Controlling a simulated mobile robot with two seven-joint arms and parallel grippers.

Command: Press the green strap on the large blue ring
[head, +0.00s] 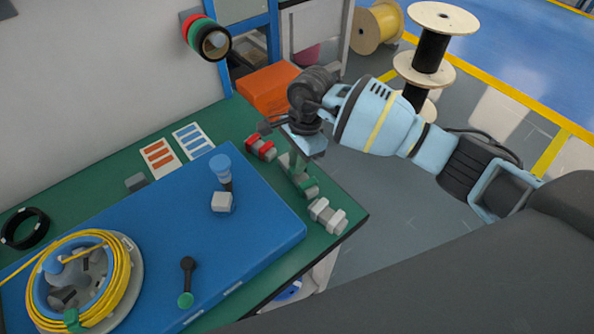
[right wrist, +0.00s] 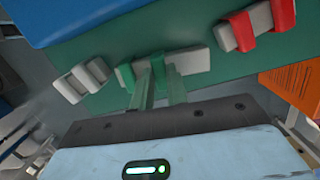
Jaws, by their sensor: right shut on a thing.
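The large blue ring (head: 45,296) lies at the lower left of the blue board, with yellow cable coiled around it. A small green piece (head: 72,319) sits at its near edge. The green strap (head: 311,187) is on a grey block at the right of the green table; it also shows in the right wrist view (right wrist: 126,77). My right gripper (head: 298,168) reaches down over it from above. In the right wrist view its two fingers (right wrist: 160,88) are close together and shut on the green strap. My left gripper is not in view.
A red strap block (head: 260,147) and a white strap block (head: 327,215) stand on either side of the green strap. The blue board (head: 255,235) carries a blue-topped post (head: 220,166) and a dark green-ended lever (head: 187,280). An orange box (head: 268,88) is behind.

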